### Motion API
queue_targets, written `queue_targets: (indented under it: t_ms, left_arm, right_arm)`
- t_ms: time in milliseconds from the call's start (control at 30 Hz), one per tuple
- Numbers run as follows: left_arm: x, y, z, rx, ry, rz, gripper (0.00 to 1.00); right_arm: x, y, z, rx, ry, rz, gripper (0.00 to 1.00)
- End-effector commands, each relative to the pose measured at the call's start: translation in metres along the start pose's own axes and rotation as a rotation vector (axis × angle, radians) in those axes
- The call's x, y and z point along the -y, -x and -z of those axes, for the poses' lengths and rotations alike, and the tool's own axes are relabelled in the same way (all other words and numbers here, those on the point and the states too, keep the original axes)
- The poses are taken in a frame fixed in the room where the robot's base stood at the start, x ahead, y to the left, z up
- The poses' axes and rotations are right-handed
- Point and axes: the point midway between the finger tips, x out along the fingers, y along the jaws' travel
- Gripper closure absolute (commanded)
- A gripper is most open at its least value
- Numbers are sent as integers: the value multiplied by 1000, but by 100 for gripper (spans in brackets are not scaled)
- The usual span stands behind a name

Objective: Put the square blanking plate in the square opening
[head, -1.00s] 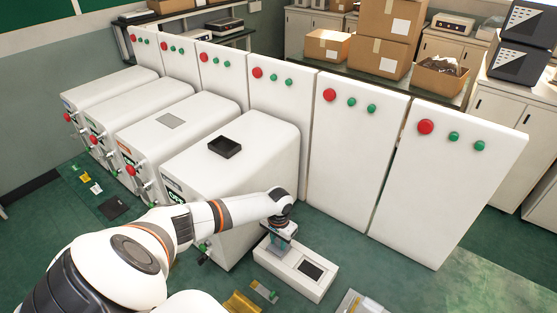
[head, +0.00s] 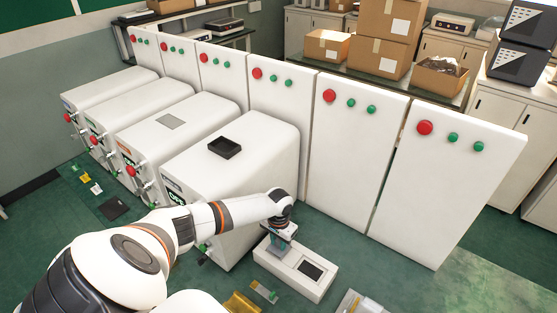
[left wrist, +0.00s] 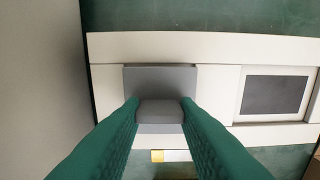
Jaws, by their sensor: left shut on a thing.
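My left gripper (head: 279,242) is shut on the square blanking plate. The plate (left wrist: 134,78) is grey with a raised grip block (left wrist: 160,111), which sits between my two green fingers in the left wrist view. The plate is over the left part of a long white box (head: 294,269) on the floor. The box also shows in the left wrist view (left wrist: 220,47). The plate hides what is under it, so I cannot tell whether it touches the box or where the square opening lies. A dark rectangular panel (left wrist: 275,94) is on the box's right part. My right gripper is out of view.
A white cabinet (head: 250,160) with a black tray (head: 225,148) on top stands behind the box, close to my left arm. A yellow item (head: 240,303) and a small grey plate-like item (head: 264,291) lie on the floor in front.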

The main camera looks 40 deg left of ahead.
Motion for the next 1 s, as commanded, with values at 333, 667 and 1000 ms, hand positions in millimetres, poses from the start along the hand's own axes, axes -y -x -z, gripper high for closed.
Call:
queue_targets:
  t_ms: [333, 667, 1000]
  left_arm:
    - [-1, 0, 0, 0, 0, 0, 93]
    - [-1, -2, 0, 0, 0, 0, 93]
    - [-1, -10, 0, 0, 0, -1, 93]
  right_arm:
    - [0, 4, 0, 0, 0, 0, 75]
    - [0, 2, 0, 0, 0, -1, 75]
    - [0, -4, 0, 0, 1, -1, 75]
